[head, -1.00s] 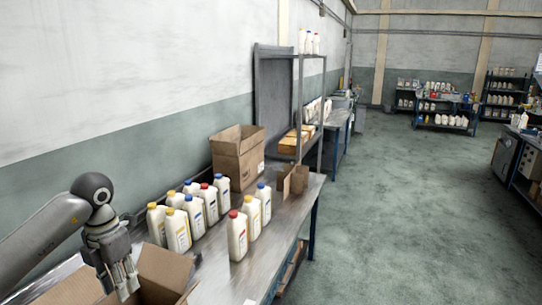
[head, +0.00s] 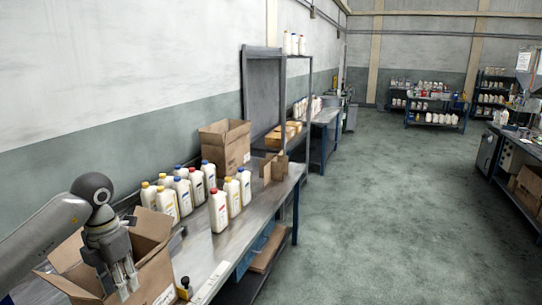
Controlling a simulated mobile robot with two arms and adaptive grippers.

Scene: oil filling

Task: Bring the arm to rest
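My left gripper (head: 124,280) comes in from the left with its fingers pointing down. It is over the open cardboard box (head: 156,268) at the near end of the metal table (head: 204,256). The fingers look slightly apart, but I cannot make out whether they are open or shut. I see no bottle between them. The inside of the box is partly hidden behind the gripper. My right gripper is not in the picture.
Several white bottles (head: 218,211) with red, yellow and blue caps stand on the table beyond the box. A larger open carton (head: 225,146) and a small one (head: 274,168) stand farther back. A metal shelf (head: 264,92) rises behind. The floor (head: 370,210) at right is clear.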

